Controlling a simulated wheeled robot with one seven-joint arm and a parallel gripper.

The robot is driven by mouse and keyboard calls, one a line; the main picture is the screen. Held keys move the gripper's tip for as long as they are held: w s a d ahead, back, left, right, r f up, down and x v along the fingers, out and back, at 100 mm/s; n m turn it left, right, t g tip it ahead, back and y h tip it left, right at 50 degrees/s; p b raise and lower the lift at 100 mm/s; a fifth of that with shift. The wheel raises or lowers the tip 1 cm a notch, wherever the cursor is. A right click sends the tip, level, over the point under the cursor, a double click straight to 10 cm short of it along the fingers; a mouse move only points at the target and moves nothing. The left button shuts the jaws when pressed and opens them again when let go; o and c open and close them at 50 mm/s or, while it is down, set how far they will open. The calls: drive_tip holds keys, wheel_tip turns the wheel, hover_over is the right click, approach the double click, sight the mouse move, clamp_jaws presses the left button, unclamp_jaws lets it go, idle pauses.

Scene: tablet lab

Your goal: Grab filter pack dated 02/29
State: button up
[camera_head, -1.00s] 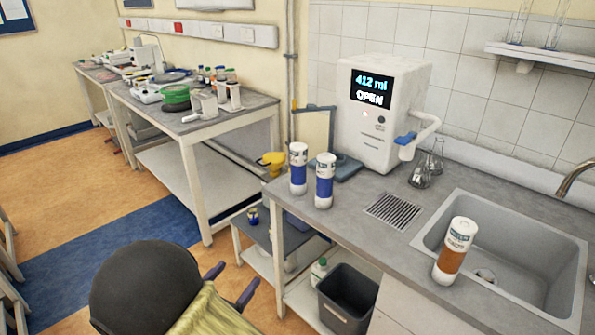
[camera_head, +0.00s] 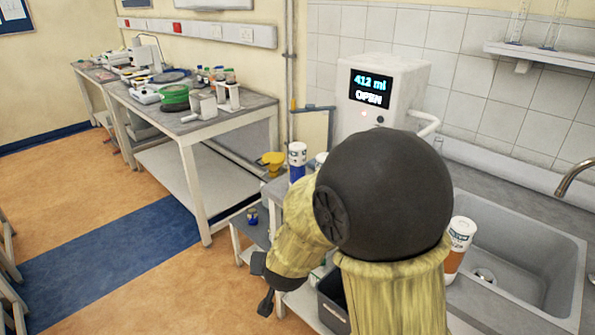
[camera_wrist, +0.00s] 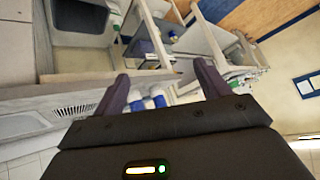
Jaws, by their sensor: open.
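A white filter pack with a blue band (camera_head: 297,163) stands on the counter in the head view. A second blue-banded pack (camera_head: 320,160) beside it shows only its top edge; my arm hides the rest. A pack with an orange-brown band (camera_head: 460,240) stands by the sink, partly behind my arm. No dates are readable. My gripper (camera_head: 262,283) is open and empty, low in front of the counter. In the wrist view, two blue-and-white packs (camera_wrist: 136,101) (camera_wrist: 158,98) appear beyond my open jaws (camera_wrist: 163,85), apart from them.
A white dispenser (camera_head: 370,95) reading "412 ml OPEN" stands behind the packs. The sink (camera_head: 530,260) is at the right. A low shelf (camera_head: 250,232) and a dark bin (camera_head: 333,305) sit under and beside the counter. The floor at left is clear.

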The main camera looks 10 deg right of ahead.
drive_tip(key=s+d+n+g, duration=0.2)
drive_tip(key=s+d+g, duration=0.4)
drive_tip(key=s+d, duration=0.5)
drive_tip(key=s, duration=0.3)
drive_tip(key=shift+s+d+f+h, duration=0.2)
drive_tip(key=shift+s+d+h, duration=0.1)
drive_tip(key=shift+d, duration=0.1)
drive_tip(key=shift+w, duration=0.1)
drive_tip(key=shift+c, duration=0.4)
